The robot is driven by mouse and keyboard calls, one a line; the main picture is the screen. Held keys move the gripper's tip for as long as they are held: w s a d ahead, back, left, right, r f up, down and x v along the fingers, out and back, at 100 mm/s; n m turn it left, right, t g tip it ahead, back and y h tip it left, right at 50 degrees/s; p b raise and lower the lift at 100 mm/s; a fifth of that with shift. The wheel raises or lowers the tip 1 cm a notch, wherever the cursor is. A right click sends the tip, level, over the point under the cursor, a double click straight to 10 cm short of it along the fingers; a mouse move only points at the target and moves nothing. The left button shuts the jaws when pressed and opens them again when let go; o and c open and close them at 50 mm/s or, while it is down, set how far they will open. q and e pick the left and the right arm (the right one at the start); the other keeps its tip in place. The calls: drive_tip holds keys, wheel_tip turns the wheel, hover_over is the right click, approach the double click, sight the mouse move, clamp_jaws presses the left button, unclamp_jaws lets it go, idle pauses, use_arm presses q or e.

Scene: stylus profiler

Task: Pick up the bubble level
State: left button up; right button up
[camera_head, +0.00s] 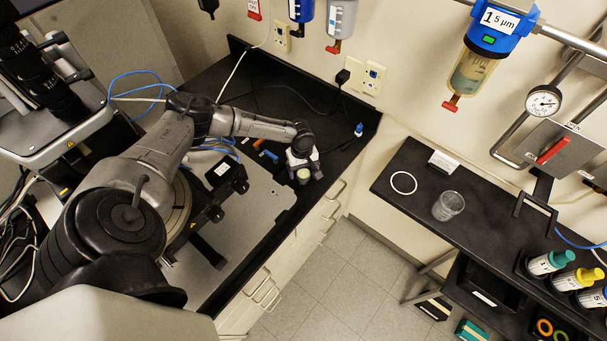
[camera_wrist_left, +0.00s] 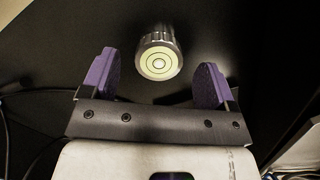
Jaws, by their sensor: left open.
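The bubble level (camera_wrist_left: 158,55) is a small round silver cylinder with a pale green-yellow top marked with a ring, standing on the black bench. In the left wrist view it lies just beyond and between the two purple fingers of my left gripper (camera_wrist_left: 163,82), with a gap on both sides. In the head view the bubble level (camera_head: 303,175) shows as a small pale disc beside the left gripper (camera_head: 302,163), at the bench's front right part. The left gripper is open and empty. The right gripper is not seen in either view.
The black bench (camera_head: 345,150) has cables along the back and a grey plate (camera_head: 262,205) with an instrument on the left. Small blue and orange items (camera_head: 268,155) lie left of the gripper. A separate dark shelf (camera_head: 410,160) with a clear cup (camera_head: 448,206) stands right, across a floor gap.

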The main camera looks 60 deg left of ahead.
use_arm(q)
drive_tip(key=shift+d+f, duration=0.1)
drive_tip(key=shift+f, duration=0.65)
drive_tip(key=c, duration=1)
